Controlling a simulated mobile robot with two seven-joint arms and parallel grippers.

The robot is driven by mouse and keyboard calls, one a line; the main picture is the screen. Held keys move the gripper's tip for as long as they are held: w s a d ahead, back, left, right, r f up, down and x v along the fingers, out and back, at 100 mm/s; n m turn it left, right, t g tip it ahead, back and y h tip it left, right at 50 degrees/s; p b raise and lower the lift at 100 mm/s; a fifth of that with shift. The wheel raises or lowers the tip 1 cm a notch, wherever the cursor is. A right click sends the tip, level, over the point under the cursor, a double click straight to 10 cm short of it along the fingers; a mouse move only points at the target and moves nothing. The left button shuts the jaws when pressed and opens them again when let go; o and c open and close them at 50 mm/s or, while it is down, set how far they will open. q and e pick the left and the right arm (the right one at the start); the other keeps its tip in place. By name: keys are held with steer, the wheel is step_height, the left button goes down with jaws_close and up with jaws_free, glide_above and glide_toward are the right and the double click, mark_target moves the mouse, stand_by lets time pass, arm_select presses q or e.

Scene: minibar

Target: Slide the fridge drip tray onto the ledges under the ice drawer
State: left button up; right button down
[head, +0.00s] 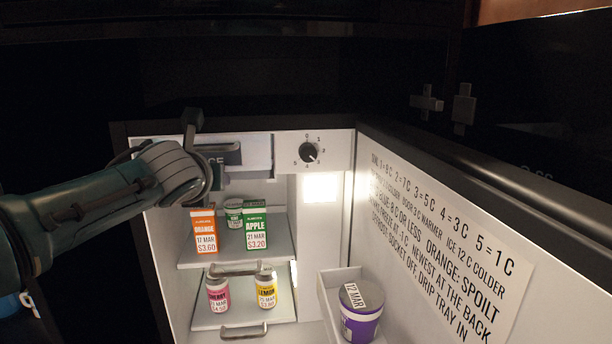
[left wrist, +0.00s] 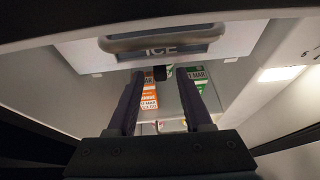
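The ice drawer (head: 247,153) is at the top left of the open fridge and looks shut. In the left wrist view, its ICE label and grey handle (left wrist: 160,40) are just above my fingers. My left gripper (left wrist: 161,76) has its two dark fingers apart, pointing into the fridge below the drawer, with nothing visibly held between them. In the head view, my wrist hides the fingers and the drawer's left part. A pale grey piece shows under the drawer, but I cannot tell whether it is the drip tray. The ledges are not clearly visible. My right gripper is out of view.
An orange carton (head: 204,229), a green apple carton (head: 255,228) and a green tub (head: 234,213) stand on the upper shelf. Pink (head: 218,294) and yellow (head: 266,289) jars stand below. A purple tub (head: 360,310) sits in the door bin. The door (head: 440,235) stands open at right.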

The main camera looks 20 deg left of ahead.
arm_select(q)
steer(key=p+v, duration=0.8)
steer(key=v, duration=0.2)
stand_by(0.5)
